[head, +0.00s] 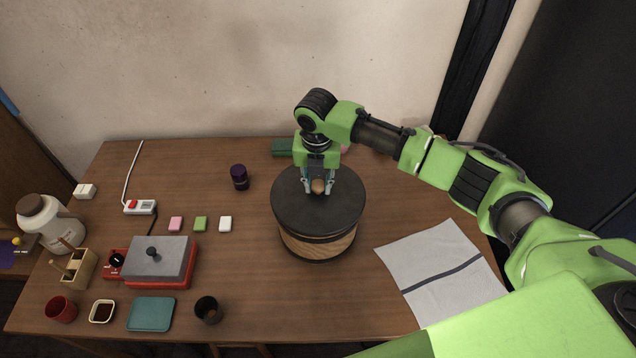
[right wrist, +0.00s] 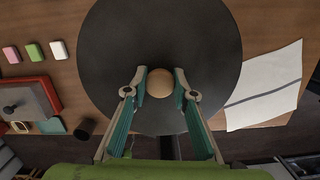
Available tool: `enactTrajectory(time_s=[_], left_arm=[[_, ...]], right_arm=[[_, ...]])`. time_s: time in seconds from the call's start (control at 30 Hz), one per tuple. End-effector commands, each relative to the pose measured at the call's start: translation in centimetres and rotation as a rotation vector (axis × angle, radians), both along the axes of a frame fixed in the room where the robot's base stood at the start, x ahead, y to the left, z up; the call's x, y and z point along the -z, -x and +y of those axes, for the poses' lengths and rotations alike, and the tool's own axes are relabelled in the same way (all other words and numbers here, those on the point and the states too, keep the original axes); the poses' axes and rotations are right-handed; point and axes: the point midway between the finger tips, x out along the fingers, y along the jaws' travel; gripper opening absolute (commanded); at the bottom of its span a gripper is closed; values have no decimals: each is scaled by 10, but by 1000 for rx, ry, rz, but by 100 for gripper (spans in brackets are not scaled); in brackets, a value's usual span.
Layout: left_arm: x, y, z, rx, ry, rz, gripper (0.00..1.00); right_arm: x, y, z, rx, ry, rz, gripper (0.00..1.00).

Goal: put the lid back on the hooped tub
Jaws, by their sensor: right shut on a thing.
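The hooped tub (head: 320,245) stands near the middle of the table; its pale wood side and dark hoops show below the lid. The round black lid (head: 318,215) is over the tub and hides its mouth. I cannot tell whether it rests fully on the rim or is slightly above it. My right gripper (head: 317,188) points down and is shut on the lid's round wooden knob. In the right wrist view, the fingers (right wrist: 160,88) are on both sides of the knob, with the lid (right wrist: 120,45) spread beneath them. My left gripper is not in view.
A white striped cloth (head: 440,265) lies right of the tub. A purple jar (head: 239,177) and a green box (head: 283,147) stand behind it. Left are small blocks (head: 200,223), a red hotplate (head: 160,262), a dark cup (head: 208,310) and a power strip (head: 140,207).

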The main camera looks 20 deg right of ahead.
Motion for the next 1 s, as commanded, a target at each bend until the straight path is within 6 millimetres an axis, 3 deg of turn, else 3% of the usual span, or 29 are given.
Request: enactTrajectory(time_s=[1.0], left_arm=[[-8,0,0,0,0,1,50]], right_arm=[[-1,-1,0,0,-1,-1,0]])
